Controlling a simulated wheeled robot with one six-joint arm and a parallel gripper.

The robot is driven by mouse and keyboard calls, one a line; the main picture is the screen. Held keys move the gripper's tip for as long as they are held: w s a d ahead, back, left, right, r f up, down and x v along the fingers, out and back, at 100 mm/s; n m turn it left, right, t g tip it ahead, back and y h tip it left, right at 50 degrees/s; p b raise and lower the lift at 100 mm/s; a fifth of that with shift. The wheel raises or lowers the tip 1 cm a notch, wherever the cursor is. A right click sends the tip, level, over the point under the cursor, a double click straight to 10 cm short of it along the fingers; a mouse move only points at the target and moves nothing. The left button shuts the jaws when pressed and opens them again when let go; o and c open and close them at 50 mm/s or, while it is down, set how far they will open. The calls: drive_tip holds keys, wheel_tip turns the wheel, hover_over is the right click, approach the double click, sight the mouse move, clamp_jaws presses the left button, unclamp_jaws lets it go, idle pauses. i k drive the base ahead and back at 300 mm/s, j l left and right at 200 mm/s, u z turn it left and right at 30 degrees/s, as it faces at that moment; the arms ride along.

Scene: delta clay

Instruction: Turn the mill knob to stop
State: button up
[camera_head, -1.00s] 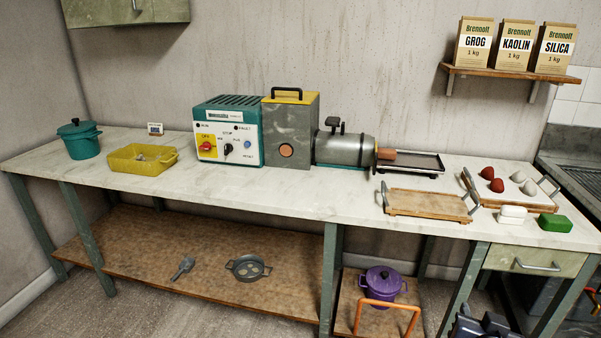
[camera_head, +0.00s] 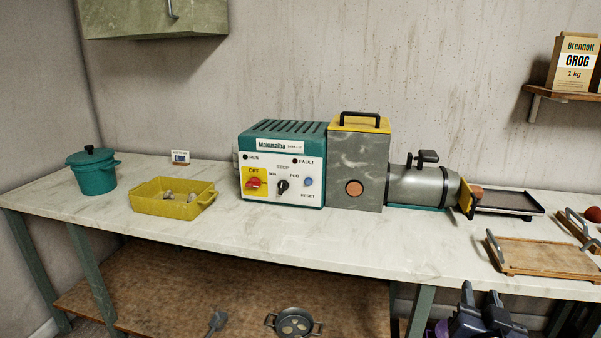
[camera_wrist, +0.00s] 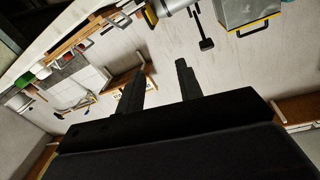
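The mill (camera_head: 281,165) stands on the worktop with a teal control box on its left side. Its small black mill knob (camera_head: 282,186) is on the white front panel, below the STOP label, with MIN at left and PUG at right. Its pointer is too small to read surely. A red switch (camera_head: 253,184) on a yellow plate is left of it. My gripper (camera_head: 480,297) is low at the bottom right, in front of the worktop and far from the knob. In the wrist view my gripper (camera_wrist: 159,66) has its two fingers apart and nothing between them.
A yellow tray (camera_head: 150,207) and a teal pot (camera_head: 92,180) stand left of the mill. A wooden tray (camera_head: 545,256) lies at the right. The worktop (camera_head: 300,240) in front of the control box is clear. A cabinet (camera_head: 150,20) hangs upper left.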

sight(283, 185)
drive_tip(key=i+j+u, duration=0.1)
drive_tip(key=i+j, duration=0.25)
drive_tip(key=j, duration=0.25)
drive_tip(key=i+j+u, duration=0.1)
drive_tip(key=i+j, duration=0.3)
drive_tip(key=j, duration=0.2)
drive_tip(key=i+j, duration=0.45)
drive_tip(key=k+j+u, duration=0.05)
drive_tip(key=j, duration=0.05)
